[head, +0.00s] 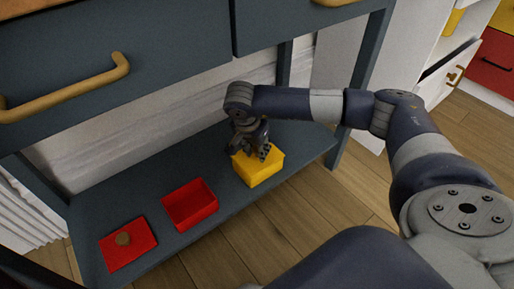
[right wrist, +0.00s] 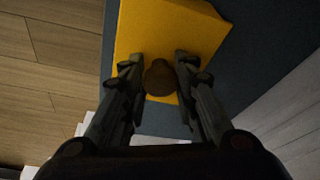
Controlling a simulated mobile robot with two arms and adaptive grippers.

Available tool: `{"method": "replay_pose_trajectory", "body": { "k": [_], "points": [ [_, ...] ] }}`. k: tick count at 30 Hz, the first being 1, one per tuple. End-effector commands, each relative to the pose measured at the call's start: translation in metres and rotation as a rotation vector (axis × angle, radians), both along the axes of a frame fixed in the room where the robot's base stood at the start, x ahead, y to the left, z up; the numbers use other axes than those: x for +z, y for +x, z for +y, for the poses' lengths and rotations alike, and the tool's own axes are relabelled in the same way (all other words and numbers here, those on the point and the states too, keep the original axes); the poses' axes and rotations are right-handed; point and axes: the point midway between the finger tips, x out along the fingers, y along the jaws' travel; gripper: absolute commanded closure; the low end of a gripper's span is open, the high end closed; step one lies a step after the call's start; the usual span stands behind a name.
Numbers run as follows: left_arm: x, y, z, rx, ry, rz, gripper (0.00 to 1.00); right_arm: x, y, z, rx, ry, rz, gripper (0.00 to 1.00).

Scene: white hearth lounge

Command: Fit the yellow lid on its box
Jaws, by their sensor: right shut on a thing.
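The yellow box (head: 264,177) stands on the dark blue lower shelf. The yellow lid (right wrist: 155,28) lies over the top of the box; I cannot tell whether it is fully seated. My right gripper (head: 257,153) reaches down over it from above. In the right wrist view its two fingers (right wrist: 159,75) stand on either side of the lid's round brown knob (right wrist: 160,79), shut on the lid by this knob. The fingers and wrist hide part of the lid in the head view. My left gripper is not in view.
An open red box (head: 190,204) stands left of the yellow box, and a red lid (head: 127,245) with a brown knob lies farther left on the shelf (head: 225,205). Drawers with brass handles (head: 70,92) overhang the shelf. A table leg (head: 358,85) stands at the right.

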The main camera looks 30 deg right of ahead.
Motion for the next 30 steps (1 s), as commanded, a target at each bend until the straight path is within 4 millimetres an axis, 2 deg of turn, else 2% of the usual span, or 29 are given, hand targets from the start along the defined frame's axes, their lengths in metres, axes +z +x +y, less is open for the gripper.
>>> {"method": "replay_pose_trajectory", "body": {
  "k": [27,28,30],
  "points": [
    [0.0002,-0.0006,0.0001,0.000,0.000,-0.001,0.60,-0.0039,-0.0001,0.0001,0.000,0.000,0.000,0.96],
    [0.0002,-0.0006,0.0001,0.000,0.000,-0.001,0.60,-0.0039,-0.0001,0.0001,0.000,0.000,0.000,0.70],
    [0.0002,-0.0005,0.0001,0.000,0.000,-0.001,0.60,-0.0038,-0.0001,0.0002,0.000,0.000,0.000,0.55]
  ]
}}
